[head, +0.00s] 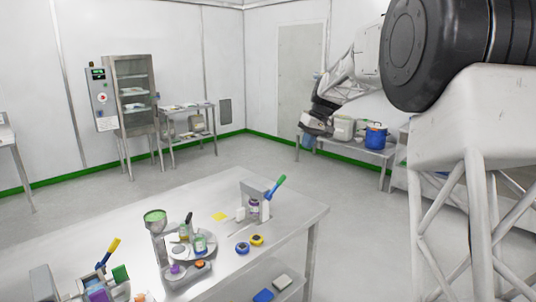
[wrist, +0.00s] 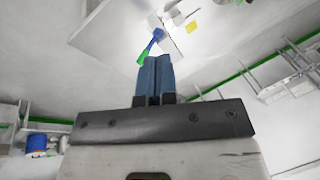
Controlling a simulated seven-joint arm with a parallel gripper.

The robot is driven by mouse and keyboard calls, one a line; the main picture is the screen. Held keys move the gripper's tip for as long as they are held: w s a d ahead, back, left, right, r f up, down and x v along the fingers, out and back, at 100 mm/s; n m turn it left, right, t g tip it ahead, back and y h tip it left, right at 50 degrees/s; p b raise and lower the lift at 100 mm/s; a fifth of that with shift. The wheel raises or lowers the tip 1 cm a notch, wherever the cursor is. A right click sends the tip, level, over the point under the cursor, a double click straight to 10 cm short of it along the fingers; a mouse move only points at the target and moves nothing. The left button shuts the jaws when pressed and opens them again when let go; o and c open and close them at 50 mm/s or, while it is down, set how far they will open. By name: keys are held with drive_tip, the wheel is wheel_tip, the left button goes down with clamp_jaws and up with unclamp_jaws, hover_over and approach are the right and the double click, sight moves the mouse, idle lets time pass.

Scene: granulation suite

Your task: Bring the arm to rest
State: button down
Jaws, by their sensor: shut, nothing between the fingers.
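My gripper (wrist: 153,75) shows in the wrist view with its two blue fingers together and nothing between them. It points out into open air, apart from any surface. In the head view my arm (head: 350,75) reaches in from the right, raised in front of the back wall.
A steel table (head: 305,212) stands in front with several small items. On it are a green-and-blue handled tool (head: 274,187) and a yellow note (head: 219,217). A back bench (head: 345,147) holds a blue bucket (head: 376,137). Open floor (head: 215,165) lies between.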

drive_tip(key=s+d+r+m+t+h, duration=0.1)
drive_tip(key=s+d+m+h, duration=0.15)
drive_tip(key=s, duration=2.75)
drive_tip(key=s+f, duration=0.4)
drive_tip(key=s, duration=0.5)
drive_tip(key=s+d+f+m+h, duration=0.1)
drive_tip(key=s+f, duration=0.2)
drive_tip(key=s, duration=0.7)
drive_tip(key=s+d+f+m+t, duration=0.1)
drive_tip(key=s+f, duration=0.3)
drive_tip(key=s, duration=0.5)
drive_tip(key=shift+s+f, duration=0.3)
drive_tip(key=shift+f, duration=0.05)
